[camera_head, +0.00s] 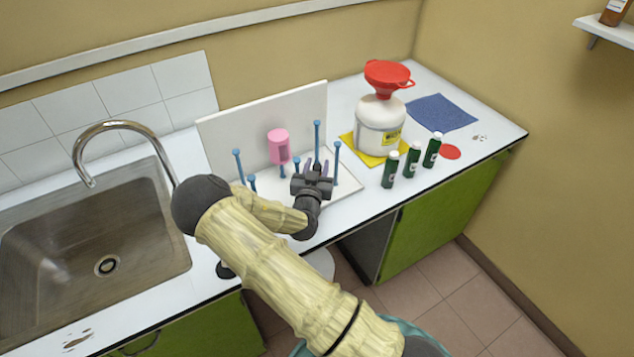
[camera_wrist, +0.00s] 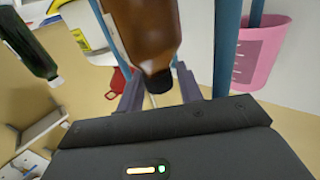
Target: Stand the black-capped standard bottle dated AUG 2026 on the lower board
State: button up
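A brown bottle with a black cap (camera_wrist: 145,35) looms close in the wrist view, which is turned nearly upside down. Its cap points toward my gripper's body, and its base is out of frame. Its date cannot be read, and the head view does not show it clearly near my gripper. My gripper (camera_head: 312,168) is low over the white lower board (camera_head: 347,184) among blue pegs. In the wrist view its fingers (camera_wrist: 160,92) are spread on both sides of the cap, with gaps showing. Another brown bottle (camera_head: 614,14) stands on the wall shelf, its top cut off.
Blue pegs (camera_head: 317,138) and a pink cup (camera_head: 278,146) crowd the rack. Right of it stand a white jug with a red funnel (camera_head: 378,124) and several green white-capped bottles (camera_head: 411,160). A blue cloth (camera_head: 441,113) lies behind. The sink (camera_head: 90,240) is left.

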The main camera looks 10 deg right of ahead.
grip_shut()
notch_tip(320, 180, up, 10)
jog(key=shift+b, duration=0.95)
